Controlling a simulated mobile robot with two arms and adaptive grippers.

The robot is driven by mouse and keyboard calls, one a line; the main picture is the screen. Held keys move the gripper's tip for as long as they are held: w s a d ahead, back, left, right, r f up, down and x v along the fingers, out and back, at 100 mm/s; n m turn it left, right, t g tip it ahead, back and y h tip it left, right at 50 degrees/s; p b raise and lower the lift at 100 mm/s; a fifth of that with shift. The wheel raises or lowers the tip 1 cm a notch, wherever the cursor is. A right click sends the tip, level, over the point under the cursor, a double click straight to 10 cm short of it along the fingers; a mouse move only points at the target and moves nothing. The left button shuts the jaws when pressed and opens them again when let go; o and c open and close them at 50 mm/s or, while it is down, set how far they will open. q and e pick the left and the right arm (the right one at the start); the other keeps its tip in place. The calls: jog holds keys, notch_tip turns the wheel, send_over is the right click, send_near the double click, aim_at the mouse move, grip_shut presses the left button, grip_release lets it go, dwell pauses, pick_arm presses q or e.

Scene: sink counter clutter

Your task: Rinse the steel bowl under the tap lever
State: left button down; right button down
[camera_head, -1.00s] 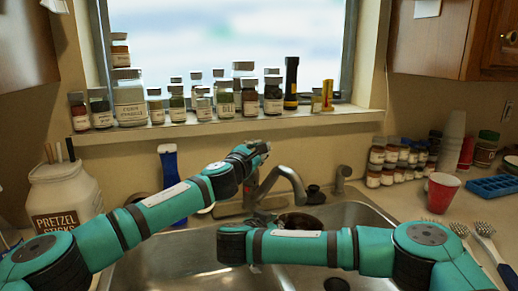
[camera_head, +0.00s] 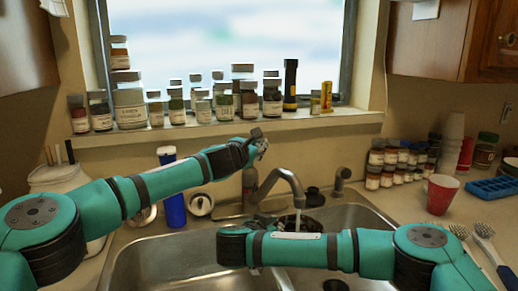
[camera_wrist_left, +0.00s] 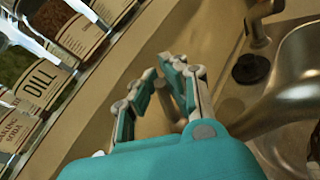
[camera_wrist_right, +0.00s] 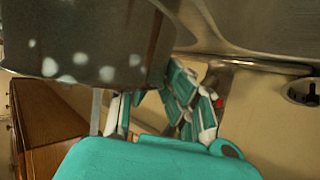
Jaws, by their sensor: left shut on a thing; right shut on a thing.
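The tap (camera_head: 268,184) stands behind the sink, and a thin stream of water (camera_head: 298,220) falls from its spout. My left gripper (camera_head: 260,145) is above the tap's base; in the left wrist view (camera_wrist_left: 168,85) its fingers are shut on the tap lever, which is mostly hidden. The steel bowl (camera_head: 308,224) is below the spout, partly hidden by my right arm. In the right wrist view the bowl (camera_wrist_right: 80,40) is large, with pale spots on its wall. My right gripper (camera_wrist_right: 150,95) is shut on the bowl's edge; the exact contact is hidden.
The steel sink (camera_head: 180,262) lies below my arms. Spice jars (camera_head: 130,105) line the window sill. A blue bottle (camera_head: 173,205) and a white jar (camera_head: 60,180) stand left. A red cup (camera_head: 441,194), brushes (camera_head: 484,232) and a blue tray (camera_head: 492,188) are on the right counter.

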pick_arm(q)
jog(key=shift+w+a+r+y, duration=0.3)
jog(key=shift+w+a, duration=0.05)
jog(key=shift+a, duration=0.1)
jog(key=c, duration=1.3)
grip_release()
jog(key=shift+a, duration=0.15)
jog(key=shift+s+f, duration=0.1)
jog(key=shift+s+d, duration=0.15)
jog(key=shift+d, duration=0.1)
jog(key=v, duration=1.1)
jog(key=shift+s+a, duration=0.25)
jog(key=shift+a, duration=0.15)
